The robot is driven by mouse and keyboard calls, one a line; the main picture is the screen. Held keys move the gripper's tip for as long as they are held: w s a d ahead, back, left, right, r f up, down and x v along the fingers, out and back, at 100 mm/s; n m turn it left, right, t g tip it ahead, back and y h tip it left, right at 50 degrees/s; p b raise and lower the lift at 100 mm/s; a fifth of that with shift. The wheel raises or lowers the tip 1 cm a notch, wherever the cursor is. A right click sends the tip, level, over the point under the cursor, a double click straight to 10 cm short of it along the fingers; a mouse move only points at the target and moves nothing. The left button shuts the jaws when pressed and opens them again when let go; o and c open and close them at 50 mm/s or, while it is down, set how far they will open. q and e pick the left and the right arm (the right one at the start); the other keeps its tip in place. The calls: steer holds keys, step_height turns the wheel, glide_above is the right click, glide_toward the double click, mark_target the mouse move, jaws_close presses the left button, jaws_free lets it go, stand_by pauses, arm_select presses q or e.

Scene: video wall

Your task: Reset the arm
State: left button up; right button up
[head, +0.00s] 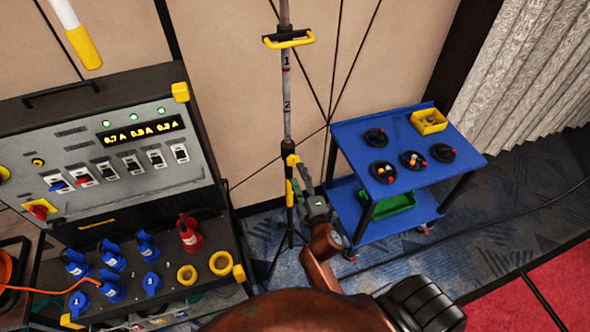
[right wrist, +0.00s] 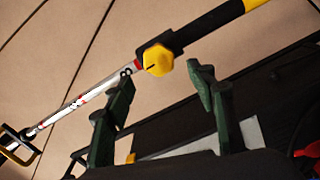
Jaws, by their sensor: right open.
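My right gripper (head: 314,190) is in the middle of the head view, in front of the lower part of an upright pole stand (head: 287,95). Its dark green fingers are spread apart with nothing between them. In the right wrist view the open fingers (right wrist: 161,82) point toward the stand, whose yellow knob (right wrist: 158,60) shows beyond the fingertips, apparently clear of them. The brown arm link (head: 322,258) behind the gripper is mine. My left gripper is out of the head view.
A power distribution box (head: 100,135) with switches, a lit display and blue and red plugs stands at left. A blue cart (head: 440,180) with several black round items and a yellow bin (head: 428,121) stands right of the gripper.

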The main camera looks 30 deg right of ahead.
steer(key=shift+s, duration=0.25)
stand_by(0.3)
